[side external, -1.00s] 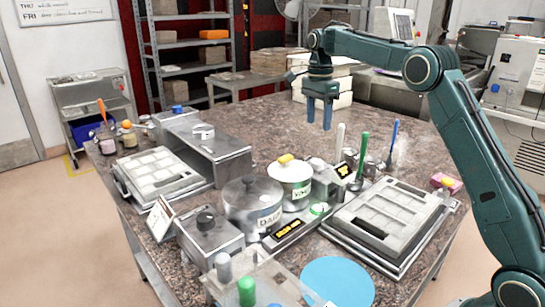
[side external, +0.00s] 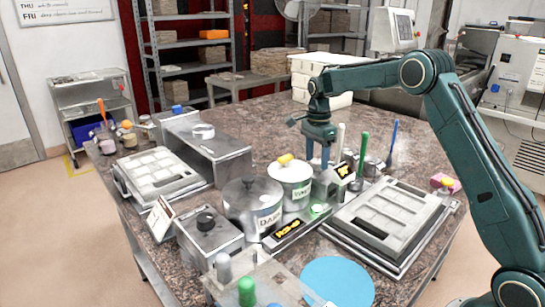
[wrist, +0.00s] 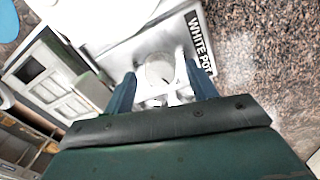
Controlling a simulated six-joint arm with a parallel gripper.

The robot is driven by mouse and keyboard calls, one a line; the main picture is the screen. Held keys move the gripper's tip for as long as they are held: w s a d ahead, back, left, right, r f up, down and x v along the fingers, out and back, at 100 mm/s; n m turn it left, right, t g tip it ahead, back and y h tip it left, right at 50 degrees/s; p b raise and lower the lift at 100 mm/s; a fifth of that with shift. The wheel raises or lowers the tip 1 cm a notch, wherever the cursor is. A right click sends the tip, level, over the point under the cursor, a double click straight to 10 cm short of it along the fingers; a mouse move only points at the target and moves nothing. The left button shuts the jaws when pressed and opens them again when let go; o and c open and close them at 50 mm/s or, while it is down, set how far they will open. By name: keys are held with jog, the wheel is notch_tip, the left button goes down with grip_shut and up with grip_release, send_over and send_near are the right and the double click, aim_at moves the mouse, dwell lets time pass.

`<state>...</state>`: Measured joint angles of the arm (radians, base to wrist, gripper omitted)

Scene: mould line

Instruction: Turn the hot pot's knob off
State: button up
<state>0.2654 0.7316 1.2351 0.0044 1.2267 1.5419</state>
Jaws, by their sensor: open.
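Two lidded metal pots stand side by side mid-table: a larger one (side external: 252,212) labelled dark, and a smaller pot (side external: 289,192) with a yellow lid knob. My gripper (side external: 318,165) points down just behind and right of the smaller pot, over a grey unit there. In the wrist view, a round pale grey knob (wrist: 160,68) on a white surface lies between the two blue fingers of my gripper (wrist: 162,88), beside a "WHITE POT" label (wrist: 201,42). The fingers are apart; I cannot tell whether they touch the knob. In the side view the knob is hidden.
Yellow-digit displays stand beside the pots, one in front (side external: 288,229) and one at the right (side external: 345,171). Green (side external: 363,150) and blue (side external: 394,135) upright handles rise close to my gripper. A mould tray (side external: 385,225) lies at the right, another (side external: 160,172) at the left.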

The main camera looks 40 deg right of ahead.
jog(key=shift+f, duration=0.25)
jog(key=shift+c, duration=0.5)
jog(key=c, duration=0.9)
jog(key=shift+n, duration=0.4)
jog(key=n, duration=0.9)
jog(key=shift+n+h, duration=0.3)
jog(key=shift+a+n, duration=0.1)
jog(key=shift+n, duration=1.8)
